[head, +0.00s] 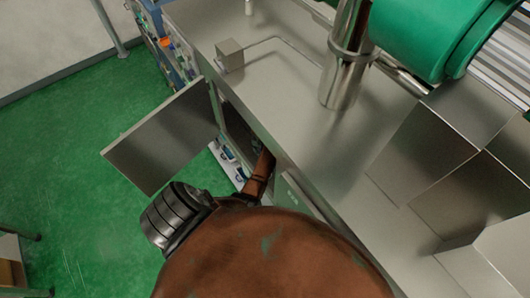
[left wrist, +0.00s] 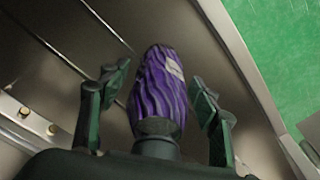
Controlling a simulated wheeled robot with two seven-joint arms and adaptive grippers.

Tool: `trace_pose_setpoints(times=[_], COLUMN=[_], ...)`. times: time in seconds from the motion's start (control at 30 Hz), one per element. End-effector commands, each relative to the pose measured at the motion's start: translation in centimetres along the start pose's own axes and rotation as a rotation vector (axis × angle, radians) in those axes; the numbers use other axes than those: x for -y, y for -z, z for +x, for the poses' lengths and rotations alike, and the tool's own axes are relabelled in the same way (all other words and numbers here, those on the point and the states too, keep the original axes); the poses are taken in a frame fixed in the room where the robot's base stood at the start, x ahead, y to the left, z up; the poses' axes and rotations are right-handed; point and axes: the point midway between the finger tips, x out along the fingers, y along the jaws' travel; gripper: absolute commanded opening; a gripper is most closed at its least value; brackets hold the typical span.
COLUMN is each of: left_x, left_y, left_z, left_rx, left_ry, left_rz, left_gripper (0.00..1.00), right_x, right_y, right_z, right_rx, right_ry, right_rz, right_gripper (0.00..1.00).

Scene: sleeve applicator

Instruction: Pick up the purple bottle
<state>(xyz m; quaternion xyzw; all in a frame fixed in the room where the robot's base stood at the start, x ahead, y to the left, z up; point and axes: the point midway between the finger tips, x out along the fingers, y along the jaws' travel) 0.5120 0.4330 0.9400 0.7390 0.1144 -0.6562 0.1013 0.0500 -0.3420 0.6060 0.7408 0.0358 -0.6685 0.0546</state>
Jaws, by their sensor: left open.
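The purple bottle (left wrist: 160,88) shows in the left wrist view. It has a wavy ribbed purple surface, a pale label patch and a dark grey end nearest the camera. My left gripper (left wrist: 161,86) is open, with one finger on each side of the bottle. The gap looks narrow, and I cannot tell whether either finger touches it. In the head view my brown arm reaches into the open cabinet, and the bottle and left gripper are hidden there. My right gripper is in neither view.
The open metal cabinet door (head: 165,136) stands out to the left of my arm. The steel counter (head: 290,80) lies above the cabinet, with a metal post (head: 346,70) and a green cylinder (head: 425,35) on it.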

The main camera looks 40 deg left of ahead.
Motion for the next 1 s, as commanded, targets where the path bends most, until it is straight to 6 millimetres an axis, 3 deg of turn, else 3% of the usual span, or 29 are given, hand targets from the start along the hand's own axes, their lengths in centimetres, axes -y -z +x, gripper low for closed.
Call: trace_pose_setpoints(times=[0.27,1.0], left_x=[0.00,-0.02], left_y=[0.06,0.02], left_z=[0.28,0.27], left_rx=[-0.002,-0.001], left_ry=[0.000,0.000], left_rz=[-0.001,0.000], left_gripper=[0.57,0.06], right_x=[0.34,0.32], right_y=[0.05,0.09], right_z=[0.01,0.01], right_rx=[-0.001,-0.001], right_ry=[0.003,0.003], right_rz=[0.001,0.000], right_gripper=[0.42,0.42])
